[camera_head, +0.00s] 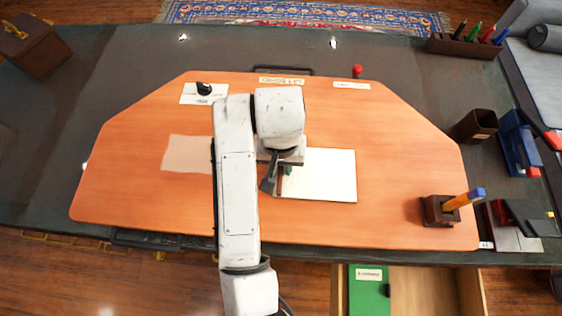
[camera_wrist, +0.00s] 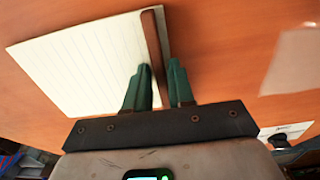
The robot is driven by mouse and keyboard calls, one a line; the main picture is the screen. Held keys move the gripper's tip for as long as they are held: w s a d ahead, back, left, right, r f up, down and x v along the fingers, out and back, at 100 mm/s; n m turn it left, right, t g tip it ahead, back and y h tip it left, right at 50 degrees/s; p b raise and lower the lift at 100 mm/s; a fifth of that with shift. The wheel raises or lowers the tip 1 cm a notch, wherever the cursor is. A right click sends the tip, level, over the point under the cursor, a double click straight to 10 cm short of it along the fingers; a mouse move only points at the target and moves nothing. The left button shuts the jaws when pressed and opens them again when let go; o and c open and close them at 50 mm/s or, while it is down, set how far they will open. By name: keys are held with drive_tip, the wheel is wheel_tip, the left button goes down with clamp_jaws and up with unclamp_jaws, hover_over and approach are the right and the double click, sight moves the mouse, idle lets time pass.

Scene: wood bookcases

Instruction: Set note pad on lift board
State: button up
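The note pad (camera_head: 325,175) is a white sheet right of my gripper, over the orange board. The wrist view shows its ruled lines (camera_wrist: 85,60) and brown binding strip (camera_wrist: 155,40). My gripper (camera_head: 286,173) is at the pad's left edge in the head view. I take the large orange wooden board (camera_head: 400,170) on the desk as the lift board. I cannot tell whether the pad touches it or is slightly above.
A pale sheet (camera_head: 187,154) lies left of my arm. A pen holder (camera_head: 436,211) stands at the board's right corner. Labels and a black knob (camera_head: 204,89) are at the far edge. An open drawer (camera_head: 425,290) is below. The board's right middle is clear.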

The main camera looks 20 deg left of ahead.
drive_tip(key=shift+o, duration=1.2)
drive_tip(key=shift+r, duration=0.15)
wheel_tip(320, 180, up, 12)
drive_tip(key=p, duration=0.3)
